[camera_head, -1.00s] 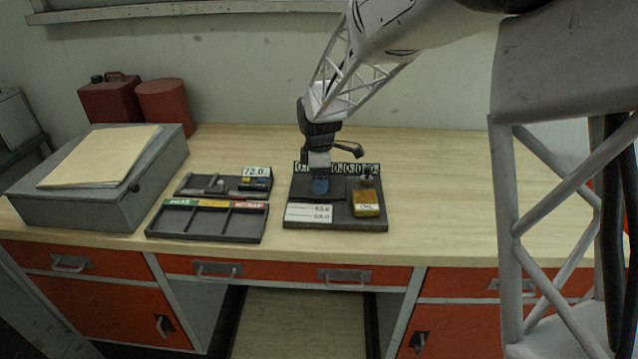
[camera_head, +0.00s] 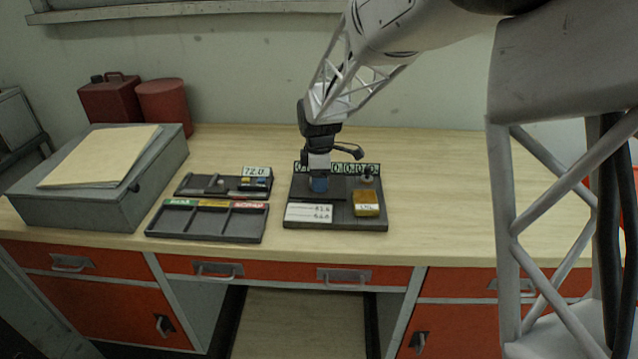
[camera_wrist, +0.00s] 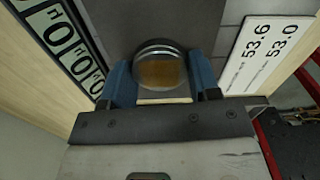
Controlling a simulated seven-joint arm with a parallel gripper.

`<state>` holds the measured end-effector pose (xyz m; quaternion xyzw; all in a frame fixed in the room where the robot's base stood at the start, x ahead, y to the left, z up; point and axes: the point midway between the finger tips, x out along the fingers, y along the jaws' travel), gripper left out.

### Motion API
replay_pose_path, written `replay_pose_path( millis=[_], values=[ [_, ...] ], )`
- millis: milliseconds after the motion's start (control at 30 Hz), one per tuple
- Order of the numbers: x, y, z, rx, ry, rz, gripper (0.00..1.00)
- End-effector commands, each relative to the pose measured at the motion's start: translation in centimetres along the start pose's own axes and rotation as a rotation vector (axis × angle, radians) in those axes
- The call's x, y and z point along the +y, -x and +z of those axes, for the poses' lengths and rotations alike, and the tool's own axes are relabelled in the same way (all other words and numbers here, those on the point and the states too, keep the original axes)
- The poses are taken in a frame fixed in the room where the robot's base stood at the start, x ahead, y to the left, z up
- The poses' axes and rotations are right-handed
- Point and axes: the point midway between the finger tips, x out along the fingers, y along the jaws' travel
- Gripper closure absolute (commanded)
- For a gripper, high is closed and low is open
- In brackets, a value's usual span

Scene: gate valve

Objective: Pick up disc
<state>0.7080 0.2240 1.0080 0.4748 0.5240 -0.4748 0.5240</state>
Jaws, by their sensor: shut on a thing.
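The disc (camera_wrist: 160,68) is a round metal piece with a shiny rim and a brownish face, seen in the wrist view between the two blue fingers. My gripper (camera_wrist: 162,85) is shut on it, one finger at each side. The disc is hidden there behind the fingers. I cannot tell whether the disc touches the board.
On the board are a white number card (camera_head: 308,213), a yellow block (camera_head: 366,203) and a row of numbered tags (camera_head: 352,168). A divided tray (camera_head: 207,222) and a smaller tray (camera_head: 200,186) lie left. A grey case (camera_head: 95,185) stands farther left. The bench at right is clear.

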Motion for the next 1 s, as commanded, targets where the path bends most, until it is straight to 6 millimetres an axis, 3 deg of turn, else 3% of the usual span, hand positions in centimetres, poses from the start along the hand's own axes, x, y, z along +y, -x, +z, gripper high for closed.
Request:
replay_pose_path(
  millis=[67,467,800,1000],
  values=[
    [0.0,0.0,0.0,0.000,0.000,0.000,0.79],
    [0.0,0.5,0.0,0.000,0.000,0.001,0.79],
    [0.0,3.8,0.0,0.001,0.000,0.002,0.79],
    [-2.5,3.9,0.5,0.000,0.000,0.001,0.79]
  ],
)
